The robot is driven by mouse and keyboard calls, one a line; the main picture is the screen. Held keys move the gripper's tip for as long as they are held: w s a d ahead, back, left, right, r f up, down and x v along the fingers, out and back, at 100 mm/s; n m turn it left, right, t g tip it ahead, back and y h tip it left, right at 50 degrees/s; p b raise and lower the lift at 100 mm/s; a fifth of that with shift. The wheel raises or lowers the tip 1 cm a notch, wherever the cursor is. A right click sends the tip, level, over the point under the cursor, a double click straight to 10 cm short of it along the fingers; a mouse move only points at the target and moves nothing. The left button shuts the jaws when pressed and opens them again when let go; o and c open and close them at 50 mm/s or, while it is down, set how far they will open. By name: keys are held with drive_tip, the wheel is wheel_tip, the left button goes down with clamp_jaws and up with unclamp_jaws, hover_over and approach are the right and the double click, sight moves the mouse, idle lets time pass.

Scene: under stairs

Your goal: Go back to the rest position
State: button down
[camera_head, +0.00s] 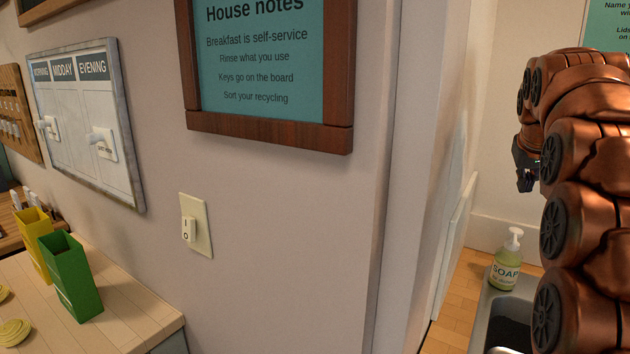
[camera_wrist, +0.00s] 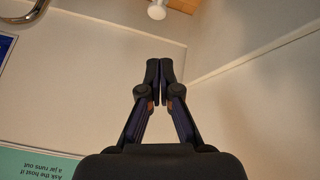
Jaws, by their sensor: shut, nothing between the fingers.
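My gripper (camera_wrist: 159,72) is shut and empty in the wrist view, its two dark fingertips together. It also shows in the head view (camera_head: 525,183), small and dark, at the end of my copper-coloured arm on the right. The arm is bent, and the gripper hangs above and behind the soap bottle, apart from the wall. In the wrist view a plain pale wall lies beyond the fingers, and nothing touches them.
A soap bottle (camera_head: 506,262) stands by a sink (camera_head: 494,297) below my arm. A wall edge (camera_head: 400,180) is left of the arm. A light switch (camera_head: 195,226), a framed notice (camera_head: 262,72), and yellow (camera_head: 34,243) and green (camera_head: 72,277) holders are further left.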

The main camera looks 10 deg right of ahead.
drive_tip(key=s+a+r+t+h, duration=0.1)
drive_tip(key=s+a, duration=0.2)
drive_tip(key=a, duration=0.2)
drive_tip(key=s+a+r, duration=0.2)
drive_tip(key=a, duration=0.3)
drive_tip(key=s+a+f+n+g+y+p, duration=0.2)
drive_tip(key=s+a+f+g+y, duration=0.15)
drive_tip(key=s+a+f, duration=1.1)
drive_tip(key=s+a+f+n+g+y+p, duration=0.1)
drive_tip(key=s+a+f+g, duration=0.1)
drive_tip(key=s+a+f, duration=0.2)
drive_tip(key=s+a+f+n+g+y+p, duration=0.1)
drive_tip(key=s+a+f+g, duration=0.2)
drive_tip(key=s+f, duration=0.5)
drive_tip(key=s, duration=0.4)
drive_tip(key=shift+s+a+f, duration=0.4)
